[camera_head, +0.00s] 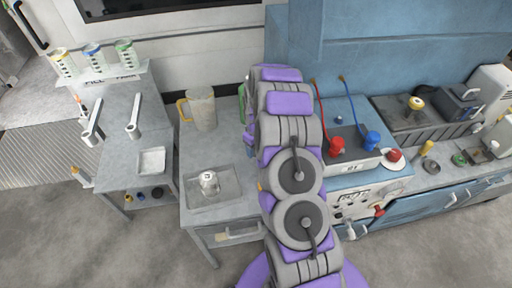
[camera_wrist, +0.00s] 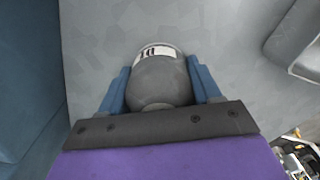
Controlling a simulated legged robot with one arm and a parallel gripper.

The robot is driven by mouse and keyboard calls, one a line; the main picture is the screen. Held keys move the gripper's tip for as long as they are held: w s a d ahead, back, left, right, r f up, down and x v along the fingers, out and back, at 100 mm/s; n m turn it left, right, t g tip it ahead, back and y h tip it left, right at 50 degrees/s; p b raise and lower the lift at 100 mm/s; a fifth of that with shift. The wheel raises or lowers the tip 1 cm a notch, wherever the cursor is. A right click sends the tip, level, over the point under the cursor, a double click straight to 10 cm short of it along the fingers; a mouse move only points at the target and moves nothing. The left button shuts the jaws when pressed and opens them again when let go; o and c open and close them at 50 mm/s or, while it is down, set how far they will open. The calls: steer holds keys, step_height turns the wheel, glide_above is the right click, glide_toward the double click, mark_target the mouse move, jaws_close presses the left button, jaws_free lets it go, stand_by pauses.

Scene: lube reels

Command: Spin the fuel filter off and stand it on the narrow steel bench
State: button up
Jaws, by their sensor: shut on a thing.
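In the wrist view my gripper (camera_wrist: 159,68) has its two blue fingers closed on either side of a grey rounded canister with a white printed label, which looks like the fuel filter (camera_wrist: 165,82). A plain grey surface lies beyond it, apparently the narrow steel bench (camera_head: 205,148). I cannot tell whether the filter touches this surface. In the head view my arm hides the gripper and the filter. The bench carries a shallow tray (camera_head: 229,182) with a small white canister (camera_head: 209,183) in it.
A beige jug (camera_head: 200,108) stands at the back of the bench. A green object (camera_head: 243,91) shows partly beside my arm. Left is a grey stand (camera_head: 122,150) with several labelled cups above. Right is a blue cabinet (camera_head: 425,208) with red and blue fittings on top.

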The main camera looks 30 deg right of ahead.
steer(key=o, duration=1.2)
steer(key=shift+o, duration=0.2)
step_height(320, 180, up, 17)
steer(key=p, duration=0.3)
steer(key=s+a+r, duration=0.8)
steer(key=r, duration=0.1)
steer(key=s+a+r+m, duration=0.1)
steer(key=s+a+r, duration=0.1)
steer(key=s, duration=0.8)
steer(key=s+a+r+m+g, duration=0.1)
steer(key=s+a+r, duration=0.2)
steer(key=s, duration=0.8)
steer(key=s+a+r+m, duration=0.1)
steer(key=s+a+r, duration=0.1)
steer(key=s, duration=0.9)
steer(key=shift+a+r+g, duration=0.2)
steer(key=shift+a+g, duration=0.2)
steer(key=shift+a, duration=0.35)
